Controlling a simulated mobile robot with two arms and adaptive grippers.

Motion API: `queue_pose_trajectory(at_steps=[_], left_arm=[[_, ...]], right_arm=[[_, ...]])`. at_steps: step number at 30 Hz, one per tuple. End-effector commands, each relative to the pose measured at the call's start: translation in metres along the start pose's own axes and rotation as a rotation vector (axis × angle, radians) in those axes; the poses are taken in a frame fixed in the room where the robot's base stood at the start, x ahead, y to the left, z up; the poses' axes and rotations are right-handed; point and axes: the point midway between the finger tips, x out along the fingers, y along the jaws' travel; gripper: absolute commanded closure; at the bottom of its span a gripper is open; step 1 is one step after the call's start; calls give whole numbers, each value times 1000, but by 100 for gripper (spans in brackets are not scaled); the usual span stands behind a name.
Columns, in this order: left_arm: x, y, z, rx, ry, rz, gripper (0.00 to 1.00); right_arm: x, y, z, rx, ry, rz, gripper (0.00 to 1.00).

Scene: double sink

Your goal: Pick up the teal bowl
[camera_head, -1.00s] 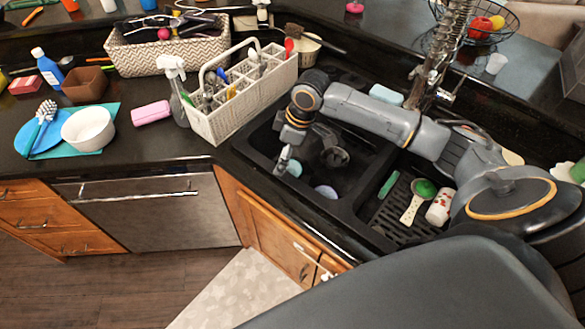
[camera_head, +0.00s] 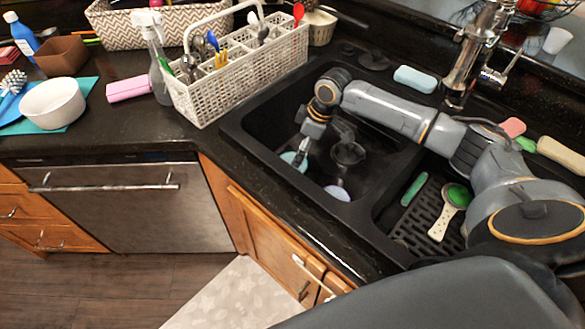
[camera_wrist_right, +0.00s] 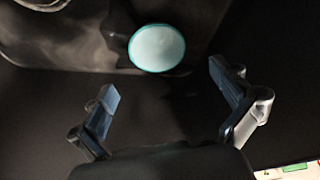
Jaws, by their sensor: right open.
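The teal bowl (camera_head: 289,158) sits in the left basin of the black double sink, near its front wall, partly hidden by my right gripper. In the right wrist view the bowl (camera_wrist_right: 157,47) shows as a pale teal oval beyond the fingertips, lying between their lines. My right gripper (camera_wrist_right: 164,85) is open and empty, with its two fingers apart on either side below the bowl. In the head view my right gripper (camera_head: 301,154) reaches down into the basin at the bowl; contact cannot be told there. My left gripper is not in view.
A lavender dish (camera_head: 337,193) and a dark cup-like object (camera_head: 347,153) are in the same basin. A white caddy (camera_head: 240,70) with utensils stands behind the basin's left edge. The right basin holds a green-headed brush (camera_head: 456,196) and a green sponge (camera_head: 414,189).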

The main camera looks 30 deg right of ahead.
Motion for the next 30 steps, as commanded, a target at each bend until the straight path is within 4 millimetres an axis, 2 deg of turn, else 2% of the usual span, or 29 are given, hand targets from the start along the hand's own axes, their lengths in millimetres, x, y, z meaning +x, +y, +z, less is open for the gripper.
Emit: queue_pose_trajectory(at_steps=[1,4,13,21,30], left_arm=[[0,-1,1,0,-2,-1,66],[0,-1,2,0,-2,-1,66],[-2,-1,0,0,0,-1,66],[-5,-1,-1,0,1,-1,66],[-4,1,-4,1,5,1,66]], right_arm=[[12,-1,0,1,-1,-2,0],[29,0,0,2,-1,-2,0],[53,0,0,1,-1,0,0],[91,3,0,0,-1,0,0],[97,3,0,0,0,1,0]])
